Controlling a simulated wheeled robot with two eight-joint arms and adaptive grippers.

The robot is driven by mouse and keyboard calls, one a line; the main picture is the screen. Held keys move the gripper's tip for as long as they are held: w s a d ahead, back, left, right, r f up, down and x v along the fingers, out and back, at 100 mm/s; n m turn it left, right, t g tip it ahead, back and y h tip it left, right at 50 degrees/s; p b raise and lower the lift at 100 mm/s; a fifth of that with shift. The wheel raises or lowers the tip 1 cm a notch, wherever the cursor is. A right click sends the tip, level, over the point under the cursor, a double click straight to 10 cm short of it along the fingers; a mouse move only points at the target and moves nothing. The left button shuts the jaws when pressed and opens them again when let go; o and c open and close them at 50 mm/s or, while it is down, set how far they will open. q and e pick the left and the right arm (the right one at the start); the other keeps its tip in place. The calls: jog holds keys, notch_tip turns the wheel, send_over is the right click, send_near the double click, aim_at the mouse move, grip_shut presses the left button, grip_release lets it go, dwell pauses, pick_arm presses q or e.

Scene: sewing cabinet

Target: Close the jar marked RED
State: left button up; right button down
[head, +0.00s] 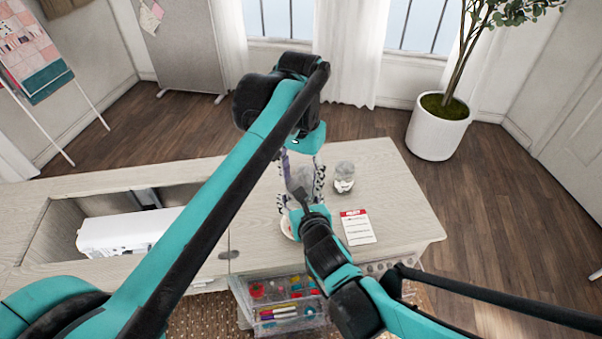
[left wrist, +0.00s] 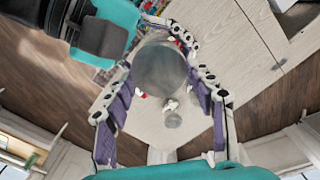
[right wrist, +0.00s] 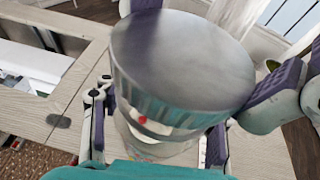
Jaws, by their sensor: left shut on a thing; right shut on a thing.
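A jar (right wrist: 165,143) of clear glass stands between my right gripper's fingers (right wrist: 155,130), with a small red spot on its side. A round grey metal lid (right wrist: 180,60) is over its mouth; it also shows from above in the left wrist view (left wrist: 160,65). My left gripper (head: 303,168) reaches down from above with its purple-padded fingers shut around the lid. My right gripper (head: 305,210) is shut on the jar from the near side. I cannot tell whether the lid is fully seated. The jar's marking is not readable.
A second small jar (head: 344,172) stands to the right on the table. A card with a red heading (head: 357,227) lies near the front edge. An open drawer (head: 285,305) of sewing supplies is below. A white sewing machine (head: 125,232) sits in the left recess.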

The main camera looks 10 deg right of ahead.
pick_arm(q)
jog(key=shift+f, duration=0.6)
dwell(0.6)
jog(key=m, duration=0.6)
jog(key=shift+s+m, duration=0.1)
jog(key=shift+m, duration=0.2)
jog(key=o, duration=0.7)
jog(key=shift+c, duration=0.2)
jog(key=shift+r, duration=2.3)
